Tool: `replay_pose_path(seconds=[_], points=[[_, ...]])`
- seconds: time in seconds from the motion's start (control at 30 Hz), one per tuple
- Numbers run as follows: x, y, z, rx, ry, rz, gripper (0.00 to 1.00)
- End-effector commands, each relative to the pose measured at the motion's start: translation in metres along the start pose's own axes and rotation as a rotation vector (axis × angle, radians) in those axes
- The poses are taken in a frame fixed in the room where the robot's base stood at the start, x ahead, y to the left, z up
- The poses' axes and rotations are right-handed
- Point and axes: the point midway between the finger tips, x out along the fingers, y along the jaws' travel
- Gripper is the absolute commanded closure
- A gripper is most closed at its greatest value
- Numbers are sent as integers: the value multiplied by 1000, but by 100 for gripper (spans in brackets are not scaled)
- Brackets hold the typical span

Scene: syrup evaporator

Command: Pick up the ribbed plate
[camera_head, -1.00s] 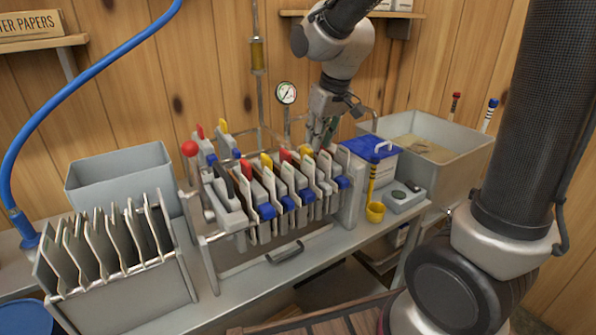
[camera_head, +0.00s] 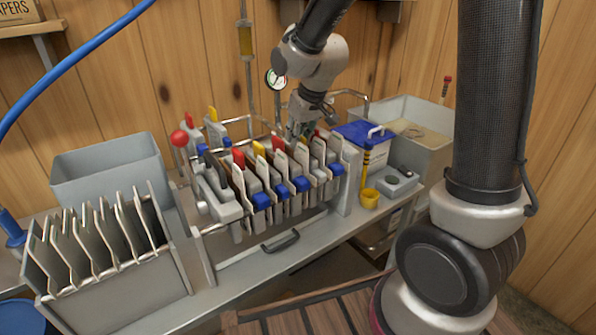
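The filter press holds a row of upright ribbed plates (camera_head: 288,172) with blue, red and yellow tabs, standing close together between its end plates. Which one of them is the ribbed plate of the task I cannot tell. My gripper (camera_head: 301,131) is at the back of the press, pointing down over the right half of the row. Its fingertips are partly hidden behind the plate tops. I cannot tell whether it is open or touching a plate.
A rack of thin upright sheets (camera_head: 178,287) stands at the front left, with a grey bin (camera_head: 110,175) behind it. A blue-lidded box (camera_head: 365,135), a yellow cup (camera_head: 369,198) and a large grey tub (camera_head: 436,150) stand right of the press. A gauge (camera_head: 276,79) rises behind the press.

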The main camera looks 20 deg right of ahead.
Motion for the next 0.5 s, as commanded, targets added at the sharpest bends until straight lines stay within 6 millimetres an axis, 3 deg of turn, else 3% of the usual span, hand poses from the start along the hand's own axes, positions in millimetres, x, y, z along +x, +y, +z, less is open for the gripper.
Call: replay_pose_path(seconds=[0.07,0.17,0.2,0.5], points=[[0,0,0,0,0,0,82],[0,0,0,0,0,0,99],[0,0,0,0,0,0,100],[-1,0,-1,0,2,0,100]])
